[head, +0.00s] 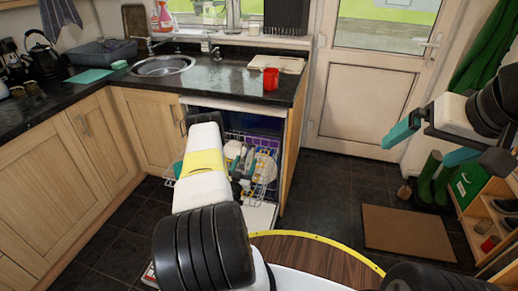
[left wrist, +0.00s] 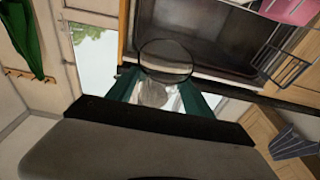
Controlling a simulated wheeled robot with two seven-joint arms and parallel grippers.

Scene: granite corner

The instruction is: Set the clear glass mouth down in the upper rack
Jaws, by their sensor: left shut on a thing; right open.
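The clear glass (left wrist: 165,62) shows in the left wrist view as a transparent round shape with a dark rim, between the teal fingers of my left gripper (left wrist: 160,88). My left gripper is shut on it. In the head view my left gripper (head: 243,168) is at the open front of the dishwasher, and I cannot make out the glass there. The dishwasher's rack wires (head: 268,150) show beside the gripper, partly hidden by my left arm. A dark wire rack edge (left wrist: 290,62) shows at the right of the left wrist view. My right gripper (head: 416,155) is open and empty at the right.
White dishes (head: 265,168) stand in the dishwasher. A red mug (head: 271,79) stands on the dark counter (head: 225,78) above it. A small shoe rack (head: 490,215) stands at the far right, near a brown doormat (head: 407,232). A round wooden tabletop (head: 315,262) is in front of me.

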